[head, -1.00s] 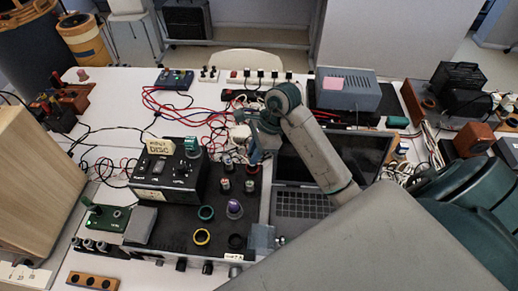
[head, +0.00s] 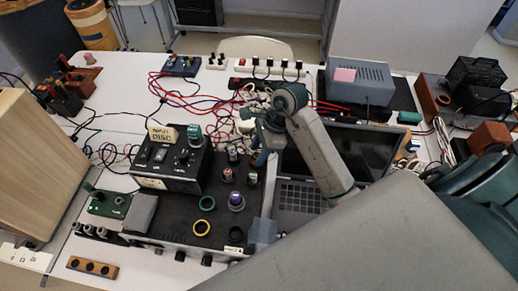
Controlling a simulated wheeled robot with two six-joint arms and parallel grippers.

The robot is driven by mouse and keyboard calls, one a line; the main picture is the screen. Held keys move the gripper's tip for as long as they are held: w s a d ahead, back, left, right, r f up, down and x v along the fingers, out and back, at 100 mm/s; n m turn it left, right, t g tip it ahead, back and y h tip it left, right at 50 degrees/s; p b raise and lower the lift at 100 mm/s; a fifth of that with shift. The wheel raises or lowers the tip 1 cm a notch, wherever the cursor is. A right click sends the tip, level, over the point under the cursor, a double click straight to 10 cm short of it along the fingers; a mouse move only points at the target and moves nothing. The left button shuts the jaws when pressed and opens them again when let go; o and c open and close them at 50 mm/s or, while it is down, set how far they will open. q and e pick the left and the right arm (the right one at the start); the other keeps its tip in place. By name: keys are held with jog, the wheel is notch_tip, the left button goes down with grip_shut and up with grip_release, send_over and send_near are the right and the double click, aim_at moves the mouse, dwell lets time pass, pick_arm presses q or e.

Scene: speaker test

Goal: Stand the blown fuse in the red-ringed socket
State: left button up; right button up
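A dark panel (head: 175,215) holds several upright cylindrical pieces and ringed sockets. A purple-topped piece (head: 236,198) stands beside a green ring (head: 207,203). A yellow ring (head: 201,227) and a black ring (head: 235,233) lie nearer me. A reddish piece (head: 227,175) and others stand behind. I cannot tell which piece is the blown fuse, nor make out the red-ringed socket clearly. My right gripper (head: 262,158) points down near the panel's far right edge, beside these pieces. Its fingers are too small and overlapped to show opening or a held item. My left gripper is out of view.
A black instrument box (head: 172,160) with a card and a teal knob stands left of the pieces. An open laptop (head: 300,196) is right of the panel, partly behind my arm. Red and dark cables (head: 185,100) cross the table behind. A wooden box (head: 35,165) fills the left.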

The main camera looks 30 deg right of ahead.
jog(key=shift+r, duration=0.25)
jog(key=p+v, duration=0.4)
jog(key=v, duration=0.7)
jog(key=shift+d+r, duration=0.25)
jog(key=shift+r, duration=0.05)
jog(key=shift+s+f, duration=0.1)
jog(key=shift+s, duration=0.1)
